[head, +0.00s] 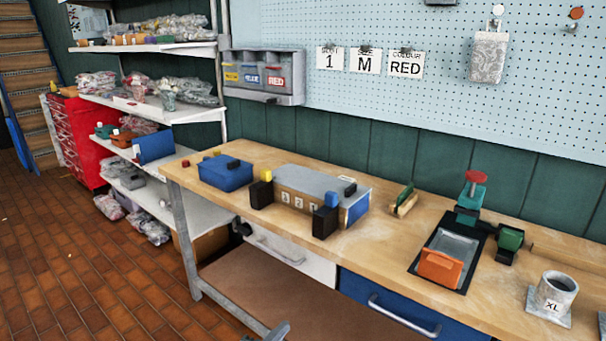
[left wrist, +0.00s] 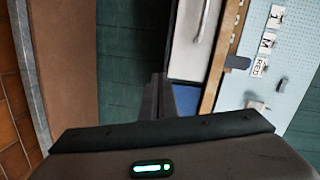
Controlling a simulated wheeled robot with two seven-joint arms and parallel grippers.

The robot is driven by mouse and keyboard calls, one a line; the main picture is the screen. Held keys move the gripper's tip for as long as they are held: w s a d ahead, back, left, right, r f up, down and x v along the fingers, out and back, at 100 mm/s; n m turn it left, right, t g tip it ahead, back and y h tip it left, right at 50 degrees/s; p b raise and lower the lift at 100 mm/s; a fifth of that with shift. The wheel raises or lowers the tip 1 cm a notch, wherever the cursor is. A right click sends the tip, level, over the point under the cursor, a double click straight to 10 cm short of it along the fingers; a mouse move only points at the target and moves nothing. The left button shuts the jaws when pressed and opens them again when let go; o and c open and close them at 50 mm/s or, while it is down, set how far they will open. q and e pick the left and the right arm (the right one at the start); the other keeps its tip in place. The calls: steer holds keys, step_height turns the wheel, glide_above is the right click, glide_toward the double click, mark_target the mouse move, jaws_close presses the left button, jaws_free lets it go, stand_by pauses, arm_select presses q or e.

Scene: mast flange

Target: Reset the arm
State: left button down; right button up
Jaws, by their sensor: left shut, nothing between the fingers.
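My left gripper shows in the left wrist view (left wrist: 160,97) as dark fingers set close together, with nothing between them. In the head view only a small grey part at the bottom edge, left of centre, seems to be my left gripper (head: 278,331). It is in front of the workbench (head: 400,215), below the level of the bench top and apart from the things on it. The rest of the left arm is out of the head view. My right gripper does not show in either view.
The bench carries a blue bin (head: 225,173), a grey box (head: 300,184), an orange block (head: 440,268) in a black tray and a cup marked XL (head: 554,294). A white drawer (head: 290,254) and a blue drawer (head: 400,310) sit below. Shelves (head: 150,105) stand left; tiled floor is open.

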arm_select(q)
steer(key=s+a+f+n+g+y, duration=0.1)
steer(key=s+a+f+n+y, duration=0.2)
steer(key=s+f, duration=0.4)
steer(key=s+a+f+n+g+y, duration=0.1)
steer(key=s+a+f+n+g, duration=0.15)
steer(key=s+f+n, duration=0.45)
steer(key=s+a+f+n+y, duration=0.2)
steer(key=s+a+f, duration=0.25)
steer(key=f, duration=0.55)
steer(key=s+a+f+n+g, duration=0.1)
steer(key=s+f, duration=0.3)
steer(key=s, duration=0.4)
steer(key=s+a+f+n+g+y+p, duration=0.1)
steer(key=s+f+n+g, duration=0.1)
steer(key=s, duration=0.6)
steer(key=s+a+f+n+g, duration=0.1)
steer(key=s+f+n+g, duration=0.1)
steer(key=s+f, duration=0.4)
steer(key=shift+s+f+n+g+y, duration=0.25)
steer(key=shift+s+n+g+y, duration=0.1)
steer(key=shift+s+n, duration=0.55)
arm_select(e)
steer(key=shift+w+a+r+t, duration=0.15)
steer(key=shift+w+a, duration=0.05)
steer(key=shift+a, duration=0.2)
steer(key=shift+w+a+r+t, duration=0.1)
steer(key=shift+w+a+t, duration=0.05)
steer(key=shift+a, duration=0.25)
